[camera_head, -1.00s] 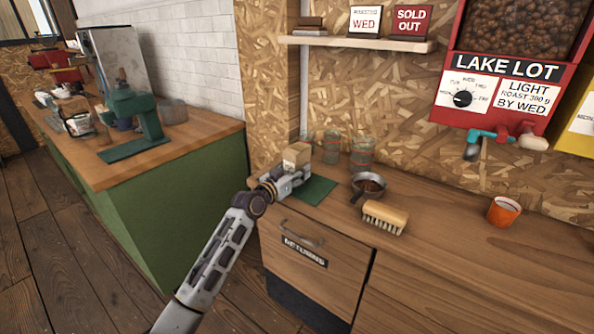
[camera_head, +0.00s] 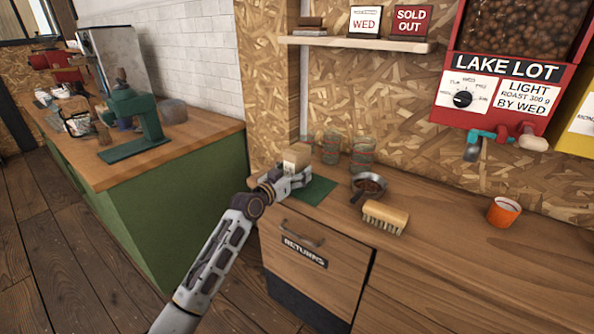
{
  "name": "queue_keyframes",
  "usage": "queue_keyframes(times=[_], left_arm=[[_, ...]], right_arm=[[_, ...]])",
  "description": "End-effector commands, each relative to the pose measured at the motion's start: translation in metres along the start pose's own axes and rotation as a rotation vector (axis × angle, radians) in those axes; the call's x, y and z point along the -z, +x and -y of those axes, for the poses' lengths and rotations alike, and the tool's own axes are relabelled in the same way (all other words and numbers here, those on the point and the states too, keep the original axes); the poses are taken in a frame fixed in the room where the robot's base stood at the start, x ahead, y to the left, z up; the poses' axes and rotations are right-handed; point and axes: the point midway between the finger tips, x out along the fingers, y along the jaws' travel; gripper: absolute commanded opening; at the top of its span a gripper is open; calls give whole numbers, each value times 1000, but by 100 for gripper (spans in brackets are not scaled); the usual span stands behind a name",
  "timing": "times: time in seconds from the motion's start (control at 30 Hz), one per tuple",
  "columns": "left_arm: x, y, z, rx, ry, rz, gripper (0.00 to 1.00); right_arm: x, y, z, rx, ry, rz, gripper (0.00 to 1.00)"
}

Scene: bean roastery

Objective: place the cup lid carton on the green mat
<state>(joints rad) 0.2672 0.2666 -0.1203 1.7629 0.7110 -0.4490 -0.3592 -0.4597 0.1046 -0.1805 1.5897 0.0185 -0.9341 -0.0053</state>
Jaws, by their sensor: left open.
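The small tan and white cup lid carton (camera_head: 297,157) is on the left part of the counter, over the back left of the green mat (camera_head: 321,190). My left gripper (camera_head: 298,178) is open at the carton's near side, low over the mat. The gripper hides the carton's lower part and part of the mat, so I cannot tell how much of its base is on the mat. My right gripper is not in view.
Glass jars (camera_head: 362,153) stand behind the mat. A metal pan with dark contents (camera_head: 368,186) and a wooden brush (camera_head: 385,217) sit to the right. An orange cup (camera_head: 503,211) is farther right. The wooden counter (camera_head: 450,228) is clear between brush and cup.

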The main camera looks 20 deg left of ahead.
Motion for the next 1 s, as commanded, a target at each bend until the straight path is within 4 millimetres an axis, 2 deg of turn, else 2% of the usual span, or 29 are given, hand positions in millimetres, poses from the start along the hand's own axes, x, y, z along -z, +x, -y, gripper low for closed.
queue_keyframes(times=[0.3,1.0], left_arm=[[0,-28,0,0,1,1,69],[0,-88,0,0,1,1,69]], right_arm=[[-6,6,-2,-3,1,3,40],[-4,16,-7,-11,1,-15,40]])
